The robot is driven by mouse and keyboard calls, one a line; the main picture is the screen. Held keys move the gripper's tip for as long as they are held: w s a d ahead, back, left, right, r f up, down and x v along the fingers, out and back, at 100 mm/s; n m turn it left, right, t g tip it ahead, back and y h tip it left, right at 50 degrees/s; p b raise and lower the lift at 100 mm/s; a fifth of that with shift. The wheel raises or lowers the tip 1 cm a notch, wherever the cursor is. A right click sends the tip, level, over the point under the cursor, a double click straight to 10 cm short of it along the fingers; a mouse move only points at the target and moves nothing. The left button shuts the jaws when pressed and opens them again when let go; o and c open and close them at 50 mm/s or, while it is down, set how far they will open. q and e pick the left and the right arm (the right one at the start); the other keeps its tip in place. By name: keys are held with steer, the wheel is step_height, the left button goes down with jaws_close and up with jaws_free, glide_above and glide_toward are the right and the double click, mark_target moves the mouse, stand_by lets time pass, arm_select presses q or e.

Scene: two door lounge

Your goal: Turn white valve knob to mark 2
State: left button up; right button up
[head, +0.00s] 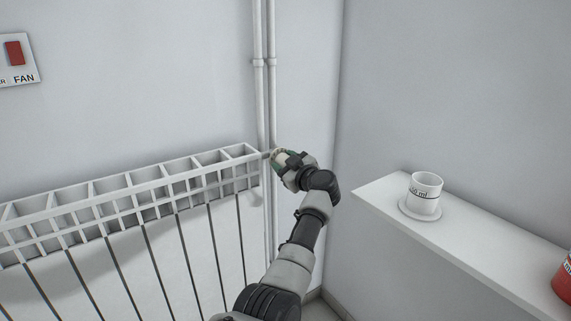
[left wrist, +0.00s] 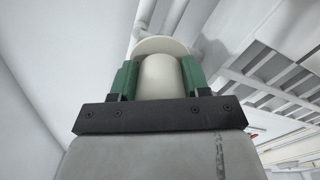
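The white valve knob (left wrist: 163,75) shows in the left wrist view as a pale, rounded cylinder with a wider disc behind it. My left gripper (left wrist: 160,78) has one green finger on each side of the knob, and both appear to press against it. In the head view the left gripper (head: 281,157) is at the right end of the radiator, by the pipes, and largely covers the knob. The number marks on the knob cannot be read in either view. My right gripper is in neither view.
The white radiator (head: 130,190) fills the lower left, beside vertical pipes (head: 265,90). A panel marked FAN with a red switch (head: 14,53) is on the left wall.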

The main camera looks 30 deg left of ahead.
arm_select(q)
steer(key=c, duration=0.4)
steer(key=shift+o, duration=0.2)
